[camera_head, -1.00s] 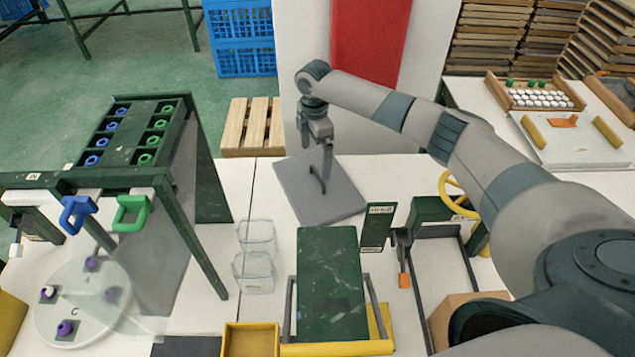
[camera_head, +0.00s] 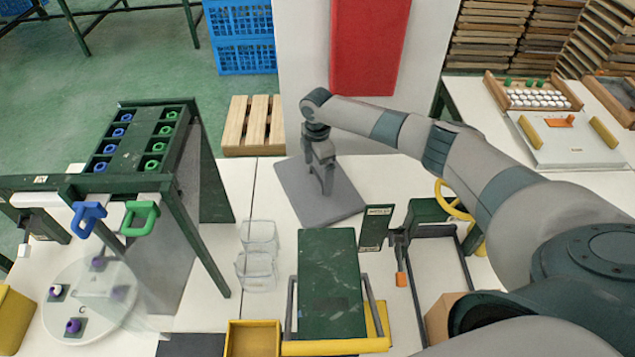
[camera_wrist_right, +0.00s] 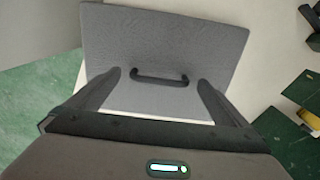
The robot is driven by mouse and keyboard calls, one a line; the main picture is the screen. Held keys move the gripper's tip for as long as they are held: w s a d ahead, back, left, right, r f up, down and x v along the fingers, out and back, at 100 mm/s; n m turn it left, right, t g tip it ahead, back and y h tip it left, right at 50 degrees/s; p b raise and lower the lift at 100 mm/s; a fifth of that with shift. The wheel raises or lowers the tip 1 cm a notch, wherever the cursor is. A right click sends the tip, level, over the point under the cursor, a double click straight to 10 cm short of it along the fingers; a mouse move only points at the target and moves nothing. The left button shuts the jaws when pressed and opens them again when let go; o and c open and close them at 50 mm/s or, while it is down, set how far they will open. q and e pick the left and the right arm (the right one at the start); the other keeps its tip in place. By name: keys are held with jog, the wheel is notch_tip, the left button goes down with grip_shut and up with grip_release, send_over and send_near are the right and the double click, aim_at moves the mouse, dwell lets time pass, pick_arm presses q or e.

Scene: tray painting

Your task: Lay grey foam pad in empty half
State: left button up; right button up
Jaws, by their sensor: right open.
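The grey foam pad (camera_head: 298,190) lies flat on the white table, below the red panel. A dark bar handle (camera_wrist_right: 160,79) stands on top of the pad. My right gripper (camera_head: 328,190) points down over the pad. In the right wrist view its fingers (camera_wrist_right: 160,88) are spread, one on each side of the handle, with a gap at both ends. I cannot tell how far the fingertips are above the pad. My left gripper is not in view. I cannot tell which place is the empty half.
A green board (camera_head: 330,285) and a yellow-rimmed tray (camera_head: 252,324) are at the front. Clear containers (camera_head: 257,270) stand left of the board. A green rack (camera_head: 145,186) rises at left. A wooden box of white pieces (camera_head: 530,95) is at back right.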

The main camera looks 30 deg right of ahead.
jog(key=shift+f, duration=0.65)
jog(key=c, duration=1.6)
jog(key=shift+r, duration=0.1)
jog(key=shift+w+r+b, duration=0.1)
jog(key=shift+r+b, duration=0.35)
jog(key=shift+r, duration=0.35)
notch_tip(320, 180, up, 2)
jog(key=shift+r+b, duration=0.2)
jog(key=shift+b, duration=0.3)
jog(key=s+d+r+b, duration=0.1)
jog(key=s+r, duration=0.1)
jog(key=s, duration=0.1)
jog(key=s+r, duration=0.2)
jog(key=s, duration=0.2)
jog(key=s+d+r+b, duration=0.1)
jog(key=s+r, duration=0.2)
jog(key=s, duration=0.1)
jog(key=shift+s+d+b, duration=0.25)
jog(key=shift+d+b, duration=0.05)
jog(key=shift+b, duration=0.05)
